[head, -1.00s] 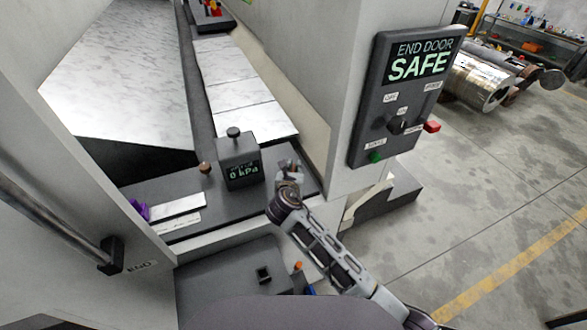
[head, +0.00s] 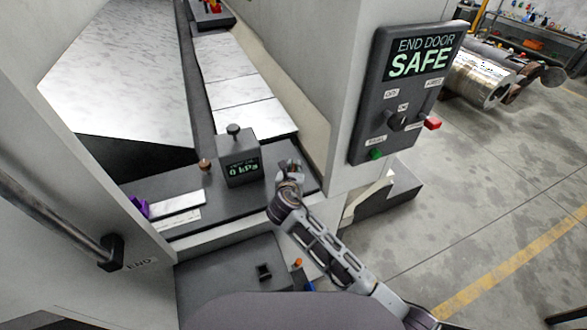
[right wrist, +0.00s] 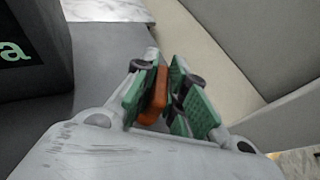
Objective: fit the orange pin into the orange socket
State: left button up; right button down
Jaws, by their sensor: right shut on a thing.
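My right gripper (head: 289,168) is over the dark ledge, just right of the gauge box in the head view. In the right wrist view its green-padded fingers (right wrist: 166,88) are shut on an orange piece, which looks like the orange pin (right wrist: 156,97). The fingers cover part of it, and I cannot make it out in the head view. A small orange item (head: 298,262) shows low in the head view, beside the dark front box; I cannot tell whether it is the orange socket. My left gripper is not in view.
The dark gauge box (head: 240,159) reading 0 kPa stands close left of my right gripper. A purple item (head: 138,207) lies at the ledge's left. A panel reading SAFE (head: 408,95) is on the wall to the right. The dark front box (head: 215,280) is below the ledge.

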jog(key=shift+f, duration=0.25)
jog(key=c, duration=1.4)
grip_release()
jog(key=shift+o, duration=0.2)
jog(key=shift+v, duration=1.15)
jog(key=v, duration=0.9)
jog(key=shift+s, duration=0.4)
